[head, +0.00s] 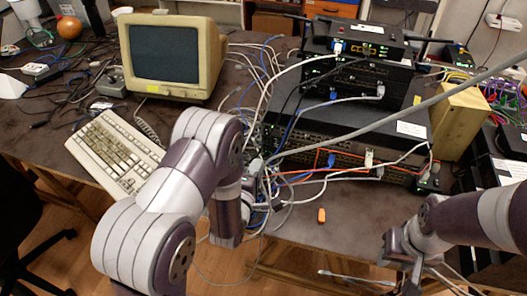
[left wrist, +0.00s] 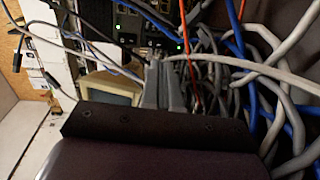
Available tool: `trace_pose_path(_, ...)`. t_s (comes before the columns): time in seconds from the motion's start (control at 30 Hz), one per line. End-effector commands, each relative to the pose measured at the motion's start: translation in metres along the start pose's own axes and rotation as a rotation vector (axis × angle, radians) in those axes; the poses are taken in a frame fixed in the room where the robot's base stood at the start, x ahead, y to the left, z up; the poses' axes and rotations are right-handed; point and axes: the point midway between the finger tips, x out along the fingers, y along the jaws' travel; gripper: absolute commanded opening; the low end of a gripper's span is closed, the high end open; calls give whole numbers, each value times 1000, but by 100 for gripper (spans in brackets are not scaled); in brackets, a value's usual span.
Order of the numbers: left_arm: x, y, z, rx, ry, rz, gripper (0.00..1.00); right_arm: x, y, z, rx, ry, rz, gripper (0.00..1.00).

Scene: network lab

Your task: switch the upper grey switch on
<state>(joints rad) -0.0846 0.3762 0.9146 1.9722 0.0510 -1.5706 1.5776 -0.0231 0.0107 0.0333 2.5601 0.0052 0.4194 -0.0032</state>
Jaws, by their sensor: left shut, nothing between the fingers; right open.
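A stack of network switches stands on the table at the right of the head view. The wide upper grey switch (head: 345,115) lies under smaller black boxes, with a row of ports on its front and another wide switch (head: 345,157) below it. I cannot make out a power button. My left gripper (head: 262,168) is at the left front of the stack, partly hidden by my arm and cables. In the left wrist view its fingers (left wrist: 163,84) are shut and empty, among cables, pointing at dark equipment with green lights (left wrist: 178,42). My right gripper (head: 402,256) is open at the lower right, apart from the stack.
Loose cables (head: 280,180) hang around the stack's left side and front. A beige monitor (head: 170,55) and keyboard (head: 115,150) stand left. A beige box (head: 460,120) is right of the stack. A small orange piece (head: 321,215) lies on the bare front table.

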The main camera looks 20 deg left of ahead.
Motion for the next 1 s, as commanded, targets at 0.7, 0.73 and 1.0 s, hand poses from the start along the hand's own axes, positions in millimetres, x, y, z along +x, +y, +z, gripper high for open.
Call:
trace_pose_path(0.7,72,0,0,1,-1,-1,0,1,0,0,0,0,0,43)
trace_pose_path(0.73,72,0,0,1,-1,-1,0,1,0,0,0,0,0,43)
trace_pose_path(1.0,78,-10,0,1,-1,54,0,26,0,3,0,0,0,43)
